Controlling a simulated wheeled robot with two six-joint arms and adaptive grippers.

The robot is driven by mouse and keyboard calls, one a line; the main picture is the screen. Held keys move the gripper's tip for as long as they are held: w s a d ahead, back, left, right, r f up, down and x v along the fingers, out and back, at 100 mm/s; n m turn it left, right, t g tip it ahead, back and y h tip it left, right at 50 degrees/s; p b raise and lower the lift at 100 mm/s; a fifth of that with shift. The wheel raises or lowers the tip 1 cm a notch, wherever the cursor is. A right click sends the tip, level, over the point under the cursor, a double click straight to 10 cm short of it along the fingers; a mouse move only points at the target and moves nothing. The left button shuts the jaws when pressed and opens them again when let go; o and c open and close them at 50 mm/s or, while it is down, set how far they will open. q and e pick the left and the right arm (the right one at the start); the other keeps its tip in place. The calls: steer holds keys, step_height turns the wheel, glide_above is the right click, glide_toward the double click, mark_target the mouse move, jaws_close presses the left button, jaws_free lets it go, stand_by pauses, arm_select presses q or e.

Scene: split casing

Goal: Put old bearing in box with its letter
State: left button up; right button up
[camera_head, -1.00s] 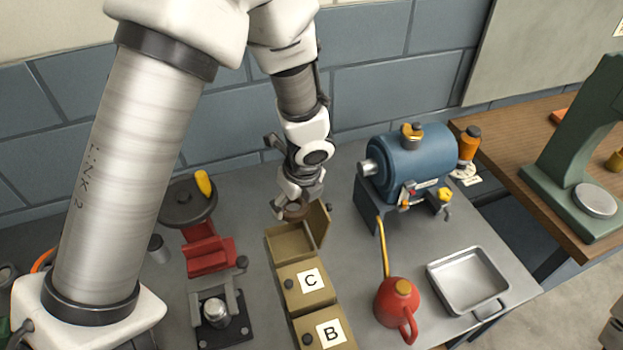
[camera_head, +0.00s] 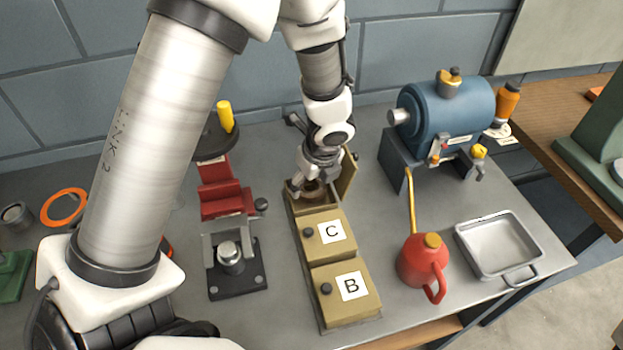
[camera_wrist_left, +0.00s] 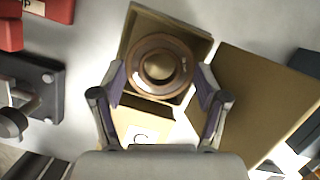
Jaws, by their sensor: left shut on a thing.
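Whether the bearing touches the box floor cannot be told. Closed boxes C (camera_head: 330,236) and B (camera_head: 345,290) are nearer. My right gripper is not in view.
A red and black press-like tool (camera_head: 226,200) stands left of the boxes. A red oil can (camera_head: 423,262), a metal tray (camera_head: 499,245) and a blue motor (camera_head: 447,115) are on the right. Bare bench lies between the boxes and motor.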

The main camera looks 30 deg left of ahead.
arm_select(q)
steer(key=shift+w, duration=0.15)
steer(key=shift+s+r, duration=0.1)
steer(key=shift+s, duration=0.1)
steer(key=shift+w, duration=0.15)
steer(key=shift+p, duration=0.3)
stand_by(0.4)
steer(key=o, duration=1.4)
